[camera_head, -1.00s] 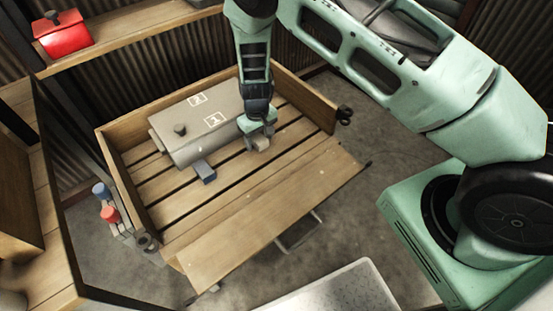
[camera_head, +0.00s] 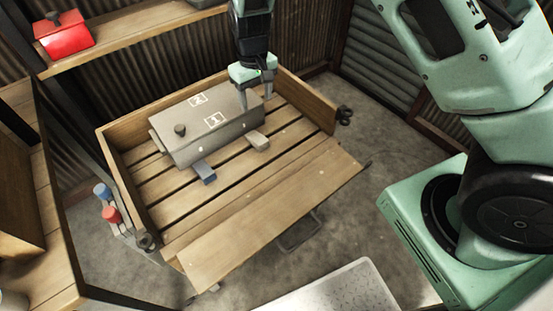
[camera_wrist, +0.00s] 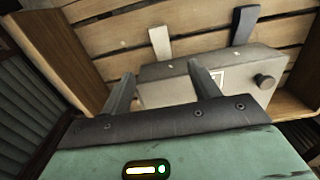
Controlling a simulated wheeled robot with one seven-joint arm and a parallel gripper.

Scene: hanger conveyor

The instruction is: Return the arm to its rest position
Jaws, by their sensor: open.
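My gripper (camera_head: 256,98) is open and empty, above the back right end of the grey box on the wooden slatted table (camera_head: 240,185). In the wrist view its two fingers (camera_wrist: 162,88) are spread apart with nothing between them. The grey box (camera_head: 190,142) has a dark knob on top and white squares marked 1 and 2. A pale lever (camera_head: 258,141) and a blue-grey lever (camera_head: 204,172) stick out from its front side. Both levers also show in the wrist view, the pale one (camera_wrist: 160,43) and the blue-grey one (camera_wrist: 245,24).
Raised wooden walls (camera_head: 308,103) edge the table's back and sides. A red box (camera_head: 65,38) sits on a shelf at the upper left. Blue and red capped items (camera_head: 110,214) stand beside the table's left side. Corrugated walls are close behind.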

